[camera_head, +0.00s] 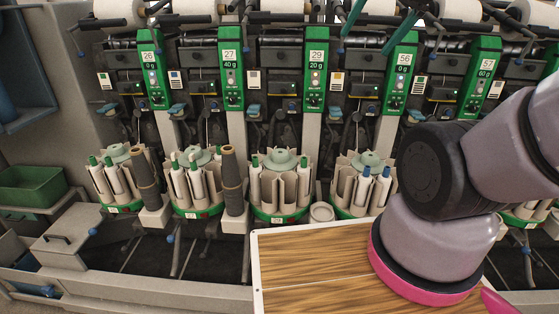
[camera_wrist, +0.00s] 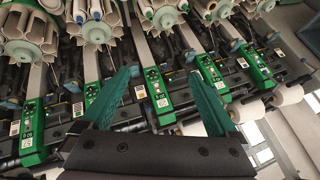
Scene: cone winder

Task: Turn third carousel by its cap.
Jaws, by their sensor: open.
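The third carousel (camera_head: 268,212), below the panel marked 29, has a green base, beige pockets and a few green-tipped tubes. Its pale green cap (camera_head: 283,158) sits on top, uncovered. In the wrist view, which looks turned round, the cap (camera_wrist: 165,17) appears near the top edge. My gripper (camera_head: 364,50) shows as two teal fingers at the top of the head view, above and to the right of the third carousel. In the wrist view my gripper (camera_wrist: 164,73) has its fingers wide apart with nothing between them. It is well clear of the cap.
Neighbouring carousels stand left (camera_head: 200,211) and right (camera_head: 348,211); the right one holds blue-tipped tubes. A tall brown tube (camera_head: 232,180) stands left of the third carousel. A wooden-topped surface (camera_head: 310,265) lies in front. Green panels (camera_head: 316,75) and yarn cones (camera_head: 283,6) line the back.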

